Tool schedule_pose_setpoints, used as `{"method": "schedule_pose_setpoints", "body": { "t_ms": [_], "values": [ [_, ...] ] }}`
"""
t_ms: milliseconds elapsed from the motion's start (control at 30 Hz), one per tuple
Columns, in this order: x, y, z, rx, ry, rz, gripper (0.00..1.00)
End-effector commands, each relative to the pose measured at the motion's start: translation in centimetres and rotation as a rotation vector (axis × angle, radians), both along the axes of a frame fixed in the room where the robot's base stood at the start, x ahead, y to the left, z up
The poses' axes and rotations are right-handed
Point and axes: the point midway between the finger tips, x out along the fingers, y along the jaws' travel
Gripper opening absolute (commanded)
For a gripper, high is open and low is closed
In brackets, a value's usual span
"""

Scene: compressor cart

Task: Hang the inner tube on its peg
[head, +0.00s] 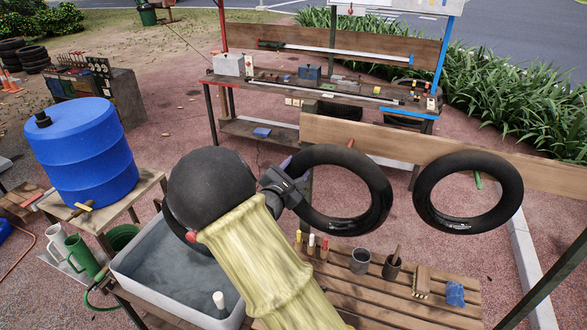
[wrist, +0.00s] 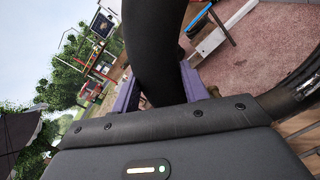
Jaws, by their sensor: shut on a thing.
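My gripper (head: 290,183) is shut on the left side of a black inner tube (head: 377,205). In the wrist view the tube (wrist: 152,45) passes between the purple jaws. The tube is held up in front of a wooden board (head: 425,149). A red peg (head: 350,144) on that board shows just above the tube's top edge, and I cannot tell whether they touch. A second black tube (head: 513,197) is to the right, with a green peg (head: 478,181) showing through its hole near the top. Part of a black tube (wrist: 303,85) shows at the right in the wrist view.
Below the tubes is a slatted table (head: 350,290) with cups (head: 361,261), a brush (head: 423,280) and a blue item (head: 455,293). A grey water basin (head: 165,278) and a blue barrel (head: 85,155) stand left. A workbench (head: 275,90) is behind.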

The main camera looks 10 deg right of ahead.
Motion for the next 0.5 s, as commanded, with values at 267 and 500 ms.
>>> {"method": "schedule_pose_setpoints", "body": {
  "t_ms": [267, 500],
  "values": [
    [0.03, -0.06, 0.07, -0.002, -0.001, 0.0, 0.24],
    [0.58, -0.46, 0.1, -0.002, -0.002, -0.002, 0.24]
  ]
}}
